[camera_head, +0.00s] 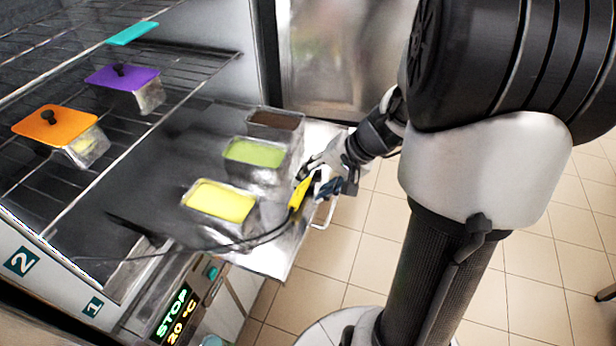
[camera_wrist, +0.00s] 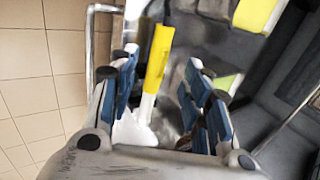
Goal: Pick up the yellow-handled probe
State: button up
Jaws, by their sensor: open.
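The yellow-handled probe (camera_head: 299,194) lies at the right edge of the pulled-out metal shelf, with a dark cable running left from it. In the wrist view its yellow handle (camera_wrist: 158,58) stands between my fingers, with a pale end toward the palm. My gripper (camera_head: 330,178) is at the probe, just right of the pans. In the wrist view my gripper (camera_wrist: 162,88) is open, with blue pads on both sides of the handle and a gap on each side. The head view does not show the fingertips clearly.
Metal pans with yellow (camera_head: 221,201), green (camera_head: 255,152) and brown (camera_head: 275,120) contents stand left of my gripper. A metal handle bar (camera_head: 327,208) juts from the shelf's right edge. Orange-lidded (camera_head: 55,124) and purple-lidded (camera_head: 123,77) containers sit on the wire rack. Tiled floor is clear at right.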

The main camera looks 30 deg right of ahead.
aim_at(302, 192)
jog(key=b+x, duration=0.1)
jog(key=x, duration=0.1)
jog(key=b+x, duration=0.1)
jog(key=x, duration=0.2)
jog(key=shift+w+d+f, duration=0.1)
jog(key=shift+w+f, duration=0.05)
jog(key=shift+f, duration=0.15)
jog(key=shift+r, duration=0.1)
jog(key=shift+c, duration=0.4)
grip_shut()
